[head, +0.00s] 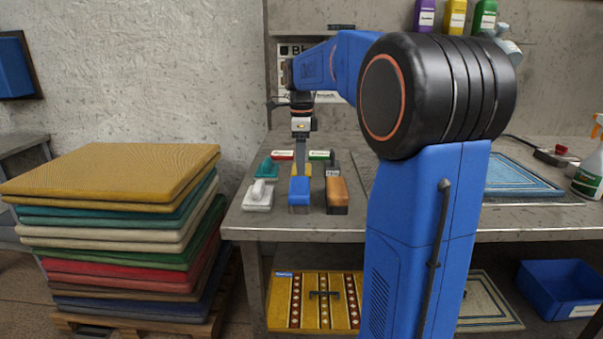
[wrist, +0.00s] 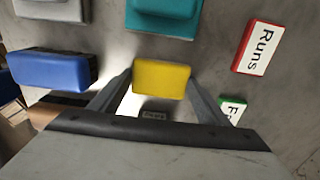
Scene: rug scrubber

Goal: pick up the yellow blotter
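The yellow blotter (wrist: 162,80) is a small yellow block. It lies between the two fingers of my gripper (wrist: 160,84) in the wrist view. In the head view it is on the workbench, and my fingers partly hide the blotter (head: 308,170). My gripper (head: 302,163) points down over it. The fingers are apart, one on each side of the block, with their tips very close to its sides. I cannot tell whether they touch it. The blotter does not look lifted.
A blue block (head: 299,191), a white tool (head: 258,196), a teal tool (head: 266,168), and an orange-brown brush (head: 337,196) stand close around. A red-edged card (wrist: 259,47) and a green-edged card (wrist: 232,109) are nearby. A stack of mats (head: 120,215) is left of the workbench (head: 290,226).

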